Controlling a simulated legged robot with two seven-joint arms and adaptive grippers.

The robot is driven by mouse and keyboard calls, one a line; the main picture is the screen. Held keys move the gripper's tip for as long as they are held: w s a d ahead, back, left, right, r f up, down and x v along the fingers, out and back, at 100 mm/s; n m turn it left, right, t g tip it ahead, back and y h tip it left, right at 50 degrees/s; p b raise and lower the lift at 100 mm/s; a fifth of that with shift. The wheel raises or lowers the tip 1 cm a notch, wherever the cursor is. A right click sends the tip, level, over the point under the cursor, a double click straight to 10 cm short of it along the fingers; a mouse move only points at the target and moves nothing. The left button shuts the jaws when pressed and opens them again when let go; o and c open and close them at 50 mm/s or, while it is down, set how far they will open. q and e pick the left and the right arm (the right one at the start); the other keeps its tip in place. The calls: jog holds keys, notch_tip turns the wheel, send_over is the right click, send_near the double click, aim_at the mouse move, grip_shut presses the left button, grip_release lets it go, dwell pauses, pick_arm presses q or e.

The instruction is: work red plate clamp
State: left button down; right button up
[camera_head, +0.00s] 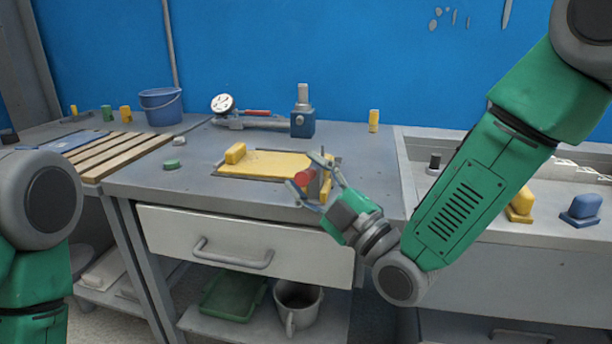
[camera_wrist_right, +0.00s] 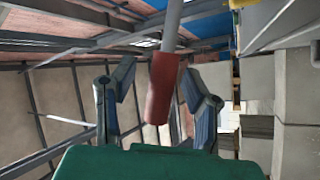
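The red handle (camera_head: 305,177) of the clamp stands at the right end of the yellow plate (camera_head: 268,164) on the grey bench. My right gripper (camera_head: 308,176) is at this handle, with one finger on its far side and one on its near side. In the right wrist view the red handle (camera_wrist_right: 161,88), on a grey rod, lies between the two spread fingers of my right gripper (camera_wrist_right: 157,82). Gaps show on both sides of it, so the gripper is open. The clamp's base is mostly hidden by the gripper. My left gripper is out of view.
A yellow block (camera_head: 235,153) sits at the plate's left end. A green piece (camera_head: 172,164) lies farther left. A gauge (camera_head: 222,103) and a blue block with a post (camera_head: 302,122) stand behind. A blue bucket (camera_head: 161,106) and wooden slats (camera_head: 115,155) are at left.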

jog(key=shift+s, duration=0.1)
jog(key=v, duration=1.2)
jog(key=shift+f, duration=0.1)
